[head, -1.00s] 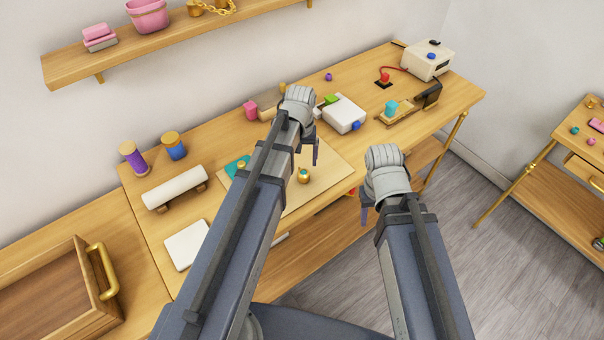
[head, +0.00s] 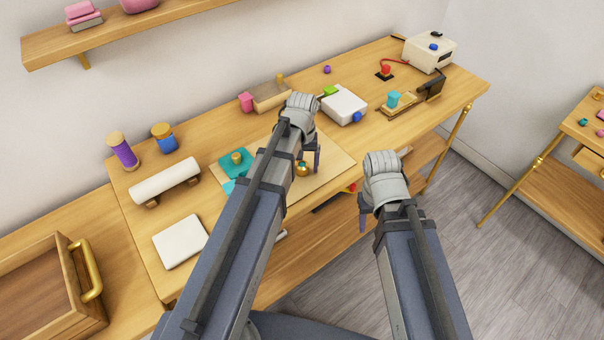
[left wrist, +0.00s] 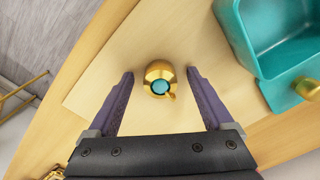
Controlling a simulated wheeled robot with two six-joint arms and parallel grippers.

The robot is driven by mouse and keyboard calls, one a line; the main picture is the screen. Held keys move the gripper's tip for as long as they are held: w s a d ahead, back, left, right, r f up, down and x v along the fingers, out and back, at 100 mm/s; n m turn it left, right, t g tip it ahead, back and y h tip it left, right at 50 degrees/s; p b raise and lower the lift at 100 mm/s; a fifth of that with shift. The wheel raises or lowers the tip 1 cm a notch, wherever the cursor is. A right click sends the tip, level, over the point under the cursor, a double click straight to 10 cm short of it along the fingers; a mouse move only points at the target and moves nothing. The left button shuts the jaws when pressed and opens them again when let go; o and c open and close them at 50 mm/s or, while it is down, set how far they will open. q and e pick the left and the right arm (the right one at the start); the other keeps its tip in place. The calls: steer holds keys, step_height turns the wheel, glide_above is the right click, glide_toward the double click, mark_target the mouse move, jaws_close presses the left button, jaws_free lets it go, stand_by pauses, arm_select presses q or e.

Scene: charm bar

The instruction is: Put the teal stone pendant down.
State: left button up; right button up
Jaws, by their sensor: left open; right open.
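The teal stone pendant (left wrist: 159,86) is a small round gold piece with a teal stone on top. It rests on the pale mat (head: 335,165), and in the head view the pendant (head: 302,169) is partly covered by my left gripper (head: 309,163). In the left wrist view my left gripper (left wrist: 161,75) is open, with one purple finger on each side of the pendant and a gap on both sides. My right gripper (head: 366,217) is open and empty, in front of the table's front edge.
A teal open box (left wrist: 235,22) and a teal lid with a gold knob (head: 236,159) are on the mat's left part. A white device (head: 345,103) stands behind the mat. A white roll (head: 165,181) and white block (head: 180,242) lie to the left.

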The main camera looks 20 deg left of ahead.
arm_select(q)
jaws_close()
stand_by(0.8)
